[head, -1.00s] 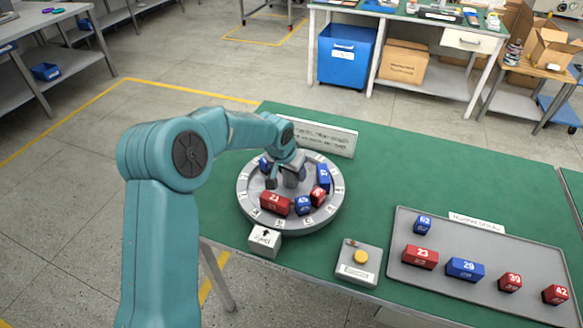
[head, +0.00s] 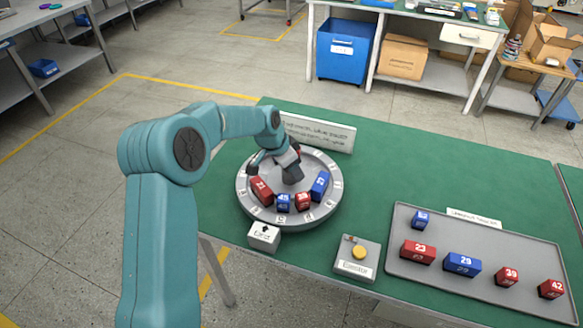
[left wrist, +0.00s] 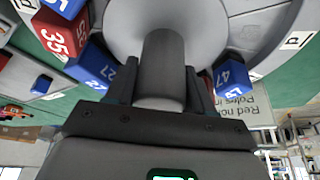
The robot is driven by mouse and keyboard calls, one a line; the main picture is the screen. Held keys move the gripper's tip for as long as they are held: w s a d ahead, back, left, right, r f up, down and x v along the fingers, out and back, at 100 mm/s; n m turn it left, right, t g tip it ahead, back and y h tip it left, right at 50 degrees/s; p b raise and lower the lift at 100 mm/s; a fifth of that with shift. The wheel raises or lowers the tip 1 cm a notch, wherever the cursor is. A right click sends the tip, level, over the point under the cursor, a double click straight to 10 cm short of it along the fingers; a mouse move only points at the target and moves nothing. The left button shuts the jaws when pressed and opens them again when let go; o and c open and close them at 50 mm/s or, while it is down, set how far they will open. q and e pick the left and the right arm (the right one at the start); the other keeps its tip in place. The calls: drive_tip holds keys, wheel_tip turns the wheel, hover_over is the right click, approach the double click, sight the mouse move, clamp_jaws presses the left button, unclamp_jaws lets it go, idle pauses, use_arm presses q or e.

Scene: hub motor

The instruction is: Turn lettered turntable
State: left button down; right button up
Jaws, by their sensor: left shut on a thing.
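The round grey turntable (head: 333,196) with lettered white tags on its rim stands on the green table. Red and blue numbered blocks sit in its ring, among them a long red block (head: 262,190), a small blue block (head: 283,203), a small red block (head: 303,201) and a long blue block (head: 320,186). My left gripper (head: 291,172) is over the turntable's middle, shut on the upright grey hub post. In the left wrist view the post (left wrist: 162,62) stands between the two fingers; a blue block 47 (left wrist: 231,77) shows beside it. My right gripper is not in view.
A white marker block with an arrow (head: 264,236) stands at the turntable's front edge. A box with a yellow button (head: 358,252) is to its right. A grey tray (head: 430,283) holds several numbered blocks. A sign (head: 320,132) stands behind the turntable.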

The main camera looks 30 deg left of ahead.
use_arm(q)
drive_tip(key=shift+r+m+h+b, duration=0.15)
drive_tip(key=shift+m+h+b, duration=0.3)
drive_tip(key=shift+m, duration=0.65)
drive_tip(key=shift+a, duration=0.1)
drive_tip(key=shift+c, duration=2.4)
unclamp_jaws()
drive_tip(key=shift+s, duration=0.1)
drive_tip(key=shift+r, duration=0.4)
drive_tip(key=v, duration=1.5)
drive_tip(key=shift+r, duration=0.3)
